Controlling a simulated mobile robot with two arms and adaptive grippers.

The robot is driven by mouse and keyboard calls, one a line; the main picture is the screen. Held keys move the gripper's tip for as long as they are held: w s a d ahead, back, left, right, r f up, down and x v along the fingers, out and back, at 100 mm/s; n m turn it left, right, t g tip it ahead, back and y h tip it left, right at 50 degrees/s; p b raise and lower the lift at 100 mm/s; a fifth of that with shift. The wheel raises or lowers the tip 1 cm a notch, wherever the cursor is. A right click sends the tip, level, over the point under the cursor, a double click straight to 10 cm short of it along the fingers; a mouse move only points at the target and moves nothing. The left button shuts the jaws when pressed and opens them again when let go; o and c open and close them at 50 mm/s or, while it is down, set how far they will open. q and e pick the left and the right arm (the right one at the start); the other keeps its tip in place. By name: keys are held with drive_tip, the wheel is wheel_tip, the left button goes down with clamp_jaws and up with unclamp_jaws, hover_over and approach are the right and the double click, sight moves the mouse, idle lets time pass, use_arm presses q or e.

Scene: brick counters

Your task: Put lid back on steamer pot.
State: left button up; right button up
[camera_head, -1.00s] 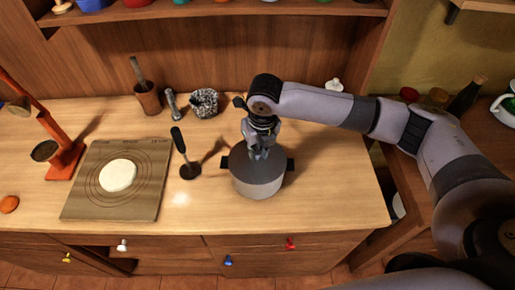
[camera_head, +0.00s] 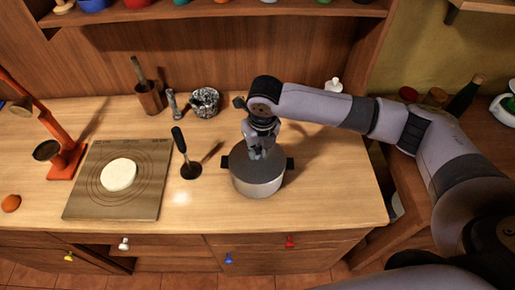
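The steamer pot (camera_head: 258,187) stands on the wooden counter, a grey-silver pot with dark side handles. The dark grey lid (camera_head: 270,169) lies over the pot's top and appears level on it. My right gripper (camera_head: 257,155) points down at the middle of the lid, with its fingertips at the lid's top. The fingers hide any knob there, so I cannot tell whether they grip it. My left gripper is not in view.
A board with round dough (camera_head: 118,174) lies at the left, beside an orange stand (camera_head: 66,161). A dark-handled tool (camera_head: 180,142) stands close left of the pot. A mortar (camera_head: 204,102) and a wooden cup (camera_head: 149,98) are behind. The counter right of the pot is clear.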

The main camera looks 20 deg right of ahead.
drive_tip(key=o, duration=0.6)
drive_tip(key=shift+c, duration=0.2)
drive_tip(key=shift+o, duration=0.2)
drive_tip(key=o, duration=0.4)
drive_tip(key=shift+o, duration=0.2)
wheel_tip(320, 180, up, 5)
drive_tip(key=p, duration=0.5)
drive_tip(key=shift+r+p, duration=1)
drive_tip(key=shift+r, duration=0.05)
